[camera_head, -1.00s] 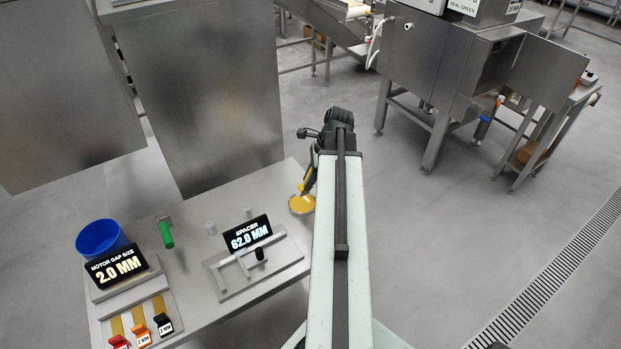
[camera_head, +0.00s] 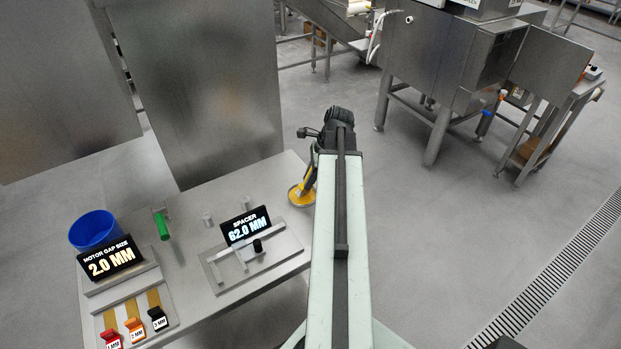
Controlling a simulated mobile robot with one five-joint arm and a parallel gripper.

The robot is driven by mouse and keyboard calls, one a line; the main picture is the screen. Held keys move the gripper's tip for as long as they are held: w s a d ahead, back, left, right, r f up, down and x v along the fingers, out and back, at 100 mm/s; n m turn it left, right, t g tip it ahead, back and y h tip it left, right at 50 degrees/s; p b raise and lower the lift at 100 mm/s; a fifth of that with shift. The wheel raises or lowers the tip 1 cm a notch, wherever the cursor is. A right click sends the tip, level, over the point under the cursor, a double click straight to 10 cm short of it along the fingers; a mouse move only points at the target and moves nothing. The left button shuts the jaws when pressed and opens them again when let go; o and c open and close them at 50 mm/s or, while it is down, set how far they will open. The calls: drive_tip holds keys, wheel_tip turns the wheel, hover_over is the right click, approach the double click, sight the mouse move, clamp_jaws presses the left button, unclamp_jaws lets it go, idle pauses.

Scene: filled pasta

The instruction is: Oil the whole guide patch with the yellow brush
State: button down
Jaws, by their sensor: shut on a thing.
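A yellow brush (camera_head: 309,182) shows only in part, just left of my arm. My gripper (camera_head: 312,168) is shut on it, mostly hidden behind the arm's far end. The brush reaches down to a round yellow-rimmed dish (camera_head: 294,201) at the right end of the steel table. I cannot tell whether the bristles touch the dish. I cannot make out a guide patch in this view.
The table (camera_head: 190,205) also carries a blue tub (camera_head: 93,229), a green-handled tool (camera_head: 162,226), a "2.0 MM" display (camera_head: 110,258) and a "62.0 MM" spacer fixture (camera_head: 247,226). Steel panels (camera_head: 215,90) stand behind. Open floor lies right, before a steel machine (camera_head: 445,60).

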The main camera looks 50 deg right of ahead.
drive_tip(key=shift+s+f+b, duration=0.1)
drive_tip(key=shift+f+b, duration=0.4)
idle(1.2)
wheel_tip(320, 180, up, 7)
drive_tip(key=p, duration=0.7)
drive_tip(key=shift+r, duration=0.1)
idle(0.3)
wheel_tip(320, 180, down, 3)
drive_tip(key=shift+r+b, duration=0.15)
drive_tip(key=shift+b, duration=1.1)
drive_tip(key=shift+r, duration=0.25)
